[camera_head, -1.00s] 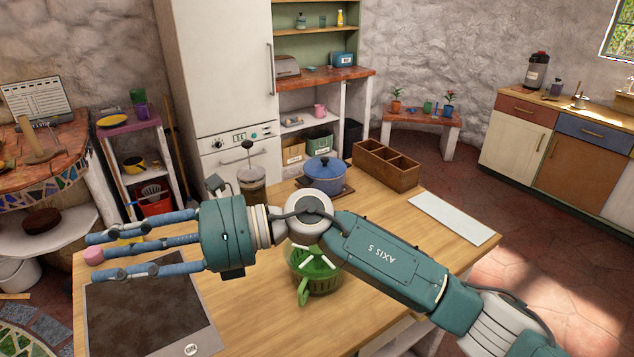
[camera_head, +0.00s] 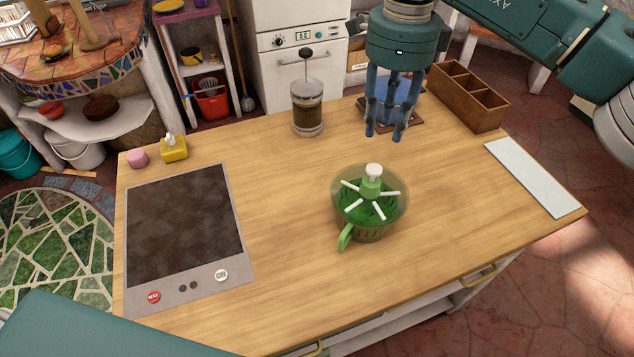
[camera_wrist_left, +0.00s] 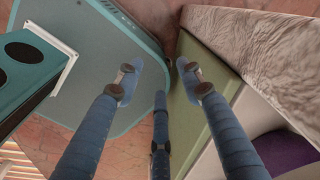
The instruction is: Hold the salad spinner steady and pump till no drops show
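The salad spinner (camera_head: 372,222) stands upright on the wooden counter, right of its middle. It has a see-through greenish bowl, green contents, white spokes, a green handle at the front left and a pale pump knob (camera_head: 374,171) on top. Whether drops show is too small to tell. My right gripper (camera_head: 387,132) points down above the counter behind the spinner, fingers apart and empty, not touching it. My left gripper (camera_wrist_left: 157,82) shows only in the left wrist view, open and empty, over the floor beside furniture and my own base; the spinner is not in that view.
A cooktop (camera_head: 185,225) lies on the left of the counter (camera_head: 285,190). A French press (camera_head: 307,108), a blue pot (camera_head: 402,92), a wooden divided box (camera_head: 468,95) and a white board (camera_head: 533,177) stand along the back and right. The counter around the spinner is clear.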

